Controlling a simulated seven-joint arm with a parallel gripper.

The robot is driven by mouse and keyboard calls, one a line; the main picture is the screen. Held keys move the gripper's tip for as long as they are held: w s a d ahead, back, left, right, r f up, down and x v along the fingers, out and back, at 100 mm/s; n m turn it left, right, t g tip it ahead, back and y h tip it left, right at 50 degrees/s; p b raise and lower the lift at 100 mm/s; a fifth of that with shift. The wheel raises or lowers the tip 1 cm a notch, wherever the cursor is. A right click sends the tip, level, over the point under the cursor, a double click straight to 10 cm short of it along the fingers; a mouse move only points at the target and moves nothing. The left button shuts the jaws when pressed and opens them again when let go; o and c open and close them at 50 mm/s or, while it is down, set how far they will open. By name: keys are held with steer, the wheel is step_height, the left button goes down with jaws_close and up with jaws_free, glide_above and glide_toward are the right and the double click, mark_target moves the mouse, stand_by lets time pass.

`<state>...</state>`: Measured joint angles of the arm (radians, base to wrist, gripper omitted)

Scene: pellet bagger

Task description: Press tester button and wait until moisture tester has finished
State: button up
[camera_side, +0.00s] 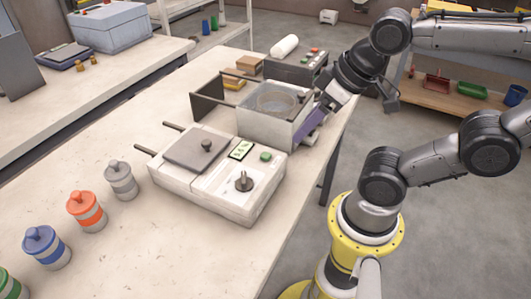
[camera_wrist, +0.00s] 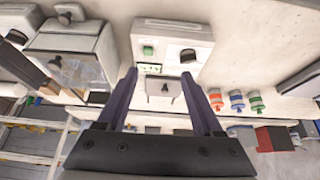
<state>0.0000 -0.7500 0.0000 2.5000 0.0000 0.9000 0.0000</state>
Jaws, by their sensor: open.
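The moisture tester (camera_side: 210,196) is a white box on the bench, with a grey lid plate (camera_side: 190,149) and knob on its left part. Its green button (camera_side: 266,156) sits beside a small greenish display (camera_side: 241,150); the digits are too small to read surely. A black knob (camera_side: 244,182) is in front. My gripper (camera_side: 304,138) is open and empty, to the right of the tester and apart from it. In the wrist view, the tester (camera_wrist: 190,60) lies beyond my gripper (camera_wrist: 159,74), with the green button (camera_wrist: 148,50) between the fingertips' directions.
A box with a clear top (camera_side: 270,101) stands behind the tester, close to my gripper. Grey (camera_side: 121,180), orange (camera_side: 86,211), blue (camera_side: 46,247) and green (camera_side: 8,286) lidded jars line the bench at left. The bench between jars and tester is clear.

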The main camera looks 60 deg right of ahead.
jaws_close()
stand_by(1.4)
